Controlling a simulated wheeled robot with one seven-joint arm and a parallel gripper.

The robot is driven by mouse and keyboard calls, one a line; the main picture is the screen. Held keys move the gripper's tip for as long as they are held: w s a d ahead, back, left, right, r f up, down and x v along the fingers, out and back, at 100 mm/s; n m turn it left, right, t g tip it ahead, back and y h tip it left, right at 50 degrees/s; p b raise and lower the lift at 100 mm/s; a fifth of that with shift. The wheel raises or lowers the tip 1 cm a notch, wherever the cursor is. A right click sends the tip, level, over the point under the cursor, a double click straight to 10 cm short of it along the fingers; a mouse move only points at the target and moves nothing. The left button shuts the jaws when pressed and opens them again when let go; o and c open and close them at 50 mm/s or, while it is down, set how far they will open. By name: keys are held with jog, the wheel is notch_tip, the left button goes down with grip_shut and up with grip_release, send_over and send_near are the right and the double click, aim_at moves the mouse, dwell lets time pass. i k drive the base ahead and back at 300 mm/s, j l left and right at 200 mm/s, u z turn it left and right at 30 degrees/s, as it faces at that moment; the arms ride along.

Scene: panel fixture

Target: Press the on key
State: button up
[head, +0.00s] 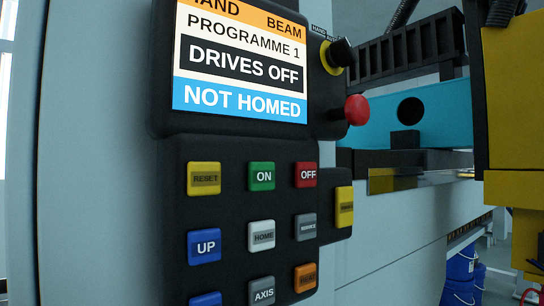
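The on key is a green square key (262,176) marked ON in white. It sits in the top row of the black keypad (225,222), between the yellow RESET key (204,179) and the red OFF key (305,175). Nothing covers it. The screen (240,60) above the keypad reads PROGRAMME 1, DRIVES OFF and NOT HOMED. My gripper does not show in the head view.
Below are a blue UP key (204,246), a HOME key (261,235) and several others. A red mushroom button (357,109) and a black rotary knob (340,52) stick out at the panel's right. Yellow machinery (513,90) fills the right edge.

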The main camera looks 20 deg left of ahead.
aim_at(261, 175)
jog(key=j+u, duration=0.1)
jog(key=u, duration=0.65)
jog(key=i, duration=0.05)
